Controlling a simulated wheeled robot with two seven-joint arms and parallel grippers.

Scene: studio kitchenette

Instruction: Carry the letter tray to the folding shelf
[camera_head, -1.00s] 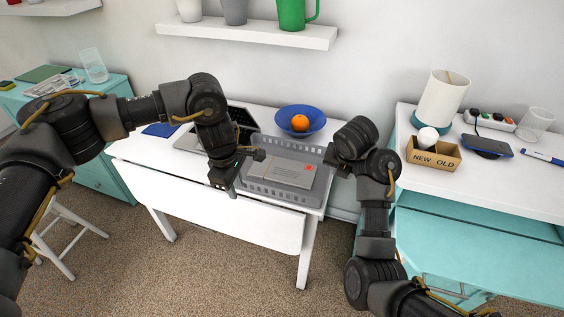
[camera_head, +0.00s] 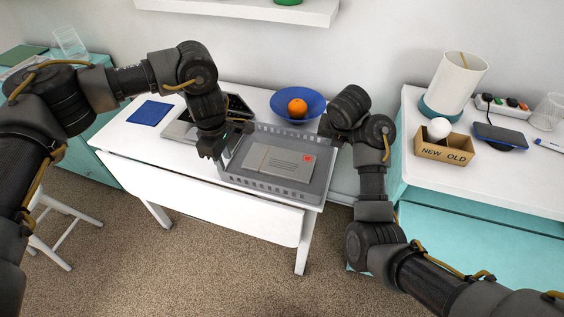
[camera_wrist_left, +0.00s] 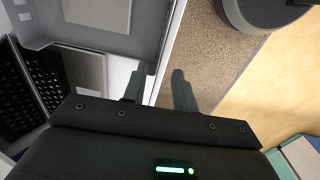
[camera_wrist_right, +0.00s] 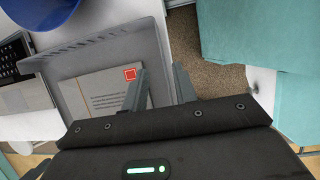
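The letter tray (camera_head: 233,178) is a grey, slotted-wall tray on the white table, with a letter bearing a red stamp lying in it. My left gripper (camera_head: 222,153) points down at the tray's left side; its fingers are apart in the left wrist view (camera_wrist_left: 158,86). My right gripper (camera_head: 331,138) is at the tray's right side. Its fingers are apart in the right wrist view (camera_wrist_right: 160,86), near the tray's wall, and I see no firm hold. A white leaf (camera_head: 205,198) hangs along the table's front; I cannot tell whether it is the folding shelf.
A blue bowl (camera_head: 283,97) with an orange (camera_head: 297,108) stands behind the tray. A laptop (camera_head: 180,130) and blue cloth (camera_head: 150,113) lie left. A teal-and-white cabinet at right holds a lamp (camera_head: 457,80), a box marked NEW OLD (camera_head: 444,152) and a phone (camera_head: 499,136).

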